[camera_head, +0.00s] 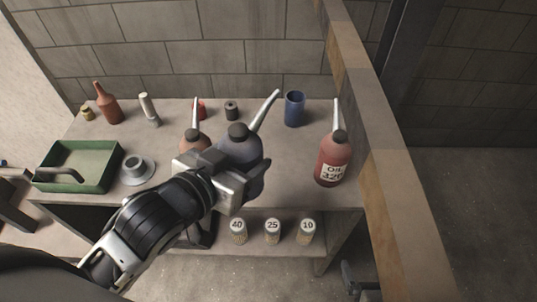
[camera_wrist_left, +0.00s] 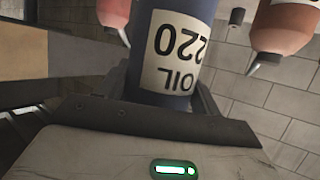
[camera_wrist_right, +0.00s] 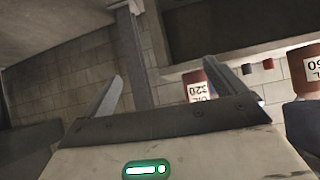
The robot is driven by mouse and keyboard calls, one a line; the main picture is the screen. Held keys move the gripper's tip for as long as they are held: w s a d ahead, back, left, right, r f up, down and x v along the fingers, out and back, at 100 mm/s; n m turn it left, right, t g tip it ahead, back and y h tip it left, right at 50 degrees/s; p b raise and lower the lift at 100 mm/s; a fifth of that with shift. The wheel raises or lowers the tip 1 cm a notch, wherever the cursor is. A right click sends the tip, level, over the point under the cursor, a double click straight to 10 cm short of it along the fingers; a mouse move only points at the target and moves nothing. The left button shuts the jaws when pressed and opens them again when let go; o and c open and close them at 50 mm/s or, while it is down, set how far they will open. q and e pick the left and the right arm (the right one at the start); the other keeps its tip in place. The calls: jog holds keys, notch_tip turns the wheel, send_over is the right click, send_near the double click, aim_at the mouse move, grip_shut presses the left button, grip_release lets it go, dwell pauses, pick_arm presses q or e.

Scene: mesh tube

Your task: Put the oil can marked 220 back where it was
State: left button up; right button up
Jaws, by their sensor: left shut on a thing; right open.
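The blue oil can (camera_head: 241,149) has a dark cap and a pale spout leaning to the upper right. My left gripper (camera_head: 232,180) is shut around its body over the front middle of the bench. In the left wrist view, the label of the can (camera_wrist_left: 177,50) reads OIL 220, upside down. Whether its base touches the bench is hidden. My right gripper (camera_wrist_right: 163,75) is open and empty in the right wrist view, facing the bench; I cannot make it out in the head view.
A red oil can (camera_head: 332,160), seemingly marked 320, stands at the bench's right. An orange-brown can (camera_head: 193,139) stands behind my left gripper. A blue cup (camera_head: 294,108) is at the back. A green tray (camera_head: 78,165) is left. A wooden-edged partition (camera_head: 362,150) borders the right.

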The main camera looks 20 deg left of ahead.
pick_arm(q)
jog(key=w+f, duration=1.1)
jog(key=f, duration=0.1)
jog(key=shift+w+d, duration=0.25)
jog(key=shift+d, duration=0.2)
pick_arm(e)
jog(key=shift+s+a+r, duration=0.1)
jog(key=shift+s+r, duration=0.05)
jog(key=shift+r, duration=0.05)
pick_arm(q)
jog(key=shift+f, duration=0.1)
jog(key=o, duration=1.1)
jog(key=shift+f, duration=0.15)
pick_arm(e)
jog(key=shift+a, duration=0.1)
